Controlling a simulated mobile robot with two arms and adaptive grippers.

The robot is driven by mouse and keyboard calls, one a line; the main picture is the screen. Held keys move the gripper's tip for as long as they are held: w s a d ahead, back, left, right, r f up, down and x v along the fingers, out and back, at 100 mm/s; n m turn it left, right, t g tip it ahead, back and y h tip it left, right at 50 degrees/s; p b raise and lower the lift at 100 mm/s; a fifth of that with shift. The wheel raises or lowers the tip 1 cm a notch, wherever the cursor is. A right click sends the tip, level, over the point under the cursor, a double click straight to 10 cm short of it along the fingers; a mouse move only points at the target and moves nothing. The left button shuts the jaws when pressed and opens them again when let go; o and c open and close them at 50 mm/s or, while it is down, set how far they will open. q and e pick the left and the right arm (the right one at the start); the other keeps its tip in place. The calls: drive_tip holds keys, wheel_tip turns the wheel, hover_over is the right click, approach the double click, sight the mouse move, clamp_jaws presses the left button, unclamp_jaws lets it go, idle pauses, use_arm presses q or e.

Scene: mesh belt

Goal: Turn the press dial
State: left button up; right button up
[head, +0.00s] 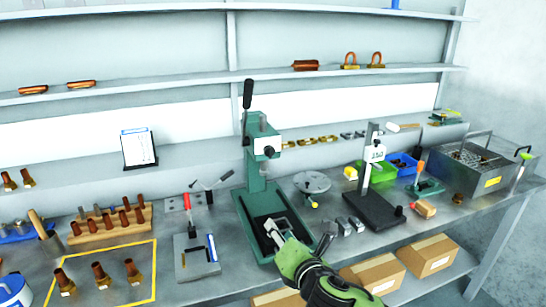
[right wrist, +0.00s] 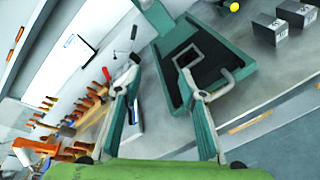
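The green press (head: 256,185) stands on the bench at the middle of the head view. It has a dark lever at its top, a white block on its head and a dark base plate. The base also shows in the right wrist view (right wrist: 228,72). A flat grey round dial (head: 312,182) with a yellow-tipped knob lies just right of the press; in the wrist view only the yellow knob (right wrist: 234,6) shows at the top edge. My right gripper (head: 296,234) is open and empty over the front of the press base, short of the dial. My left gripper is out of view.
Small grey blocks (head: 350,224) and a black stand (head: 376,205) are right of the press. A grey fixture (head: 196,257) with a red-handled tool is left. Cardboard boxes (head: 427,255) sit below the bench. A metal basket tank (head: 470,170) stands far right.

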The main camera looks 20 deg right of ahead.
sight(271, 158)
drive_tip(key=w+d+r+n+t, duration=0.1)
drive_tip(key=w+d+r+n, duration=0.15)
drive_tip(key=r+n, duration=0.2)
drive_tip(key=w+d+r+n+t, duration=0.2)
drive_tip(key=w+r+n, duration=0.15)
drive_tip(key=r, duration=0.25)
use_arm(q)
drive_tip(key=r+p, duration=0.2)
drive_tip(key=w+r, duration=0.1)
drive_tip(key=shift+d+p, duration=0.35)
drive_tip(key=shift+p, duration=0.05)
use_arm(e)
drive_tip(key=w+a+n, duration=0.1)
drive_tip(key=w, duration=1.1)
drive_tip(key=shift+w+y, duration=0.3)
drive_tip(key=shift+w, duration=0.05)
drive_tip(key=shift+r, duration=0.1)
clamp_jaws()
